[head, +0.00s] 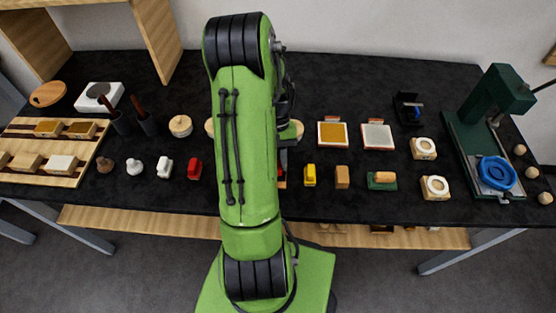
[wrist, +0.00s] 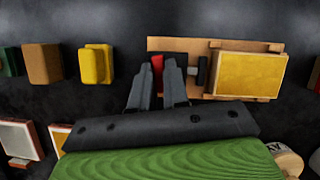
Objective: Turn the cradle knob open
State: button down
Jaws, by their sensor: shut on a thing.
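The cradle (wrist: 225,45) is a wooden base that holds a gold-yellow block (wrist: 250,75), in the wrist view right of centre. A dark screw with a pad (wrist: 197,72) stands at the block's left side. The red knob (wrist: 156,68) is at the left end of the cradle. My gripper (wrist: 158,80) is shut on the red knob, with one finger on either side; the fingers hide much of it. In the head view my green arm covers most of the cradle, and only a small edge (head: 282,184) shows beside it.
A yellow block (wrist: 95,64), a tan block (wrist: 42,64) and a green piece (wrist: 8,62) stand left of the cradle in the wrist view. Two framed pads (head: 332,134) (head: 378,136) lie behind. A green press (head: 487,120) stands at the far right of the black table.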

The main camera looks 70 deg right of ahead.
jog(key=shift+d+m+t, duration=0.1)
jog(key=shift+m+t, duration=0.3)
jog(key=shift+m, duration=0.7)
jog(key=shift+s, duration=0.1)
jog(key=c, duration=1.1)
grip_release()
jog(key=p+v, duration=0.3)
jog(key=v, duration=1.2)
jog(key=shift+d+r, duration=0.2)
jog(key=shift+r, duration=0.15)
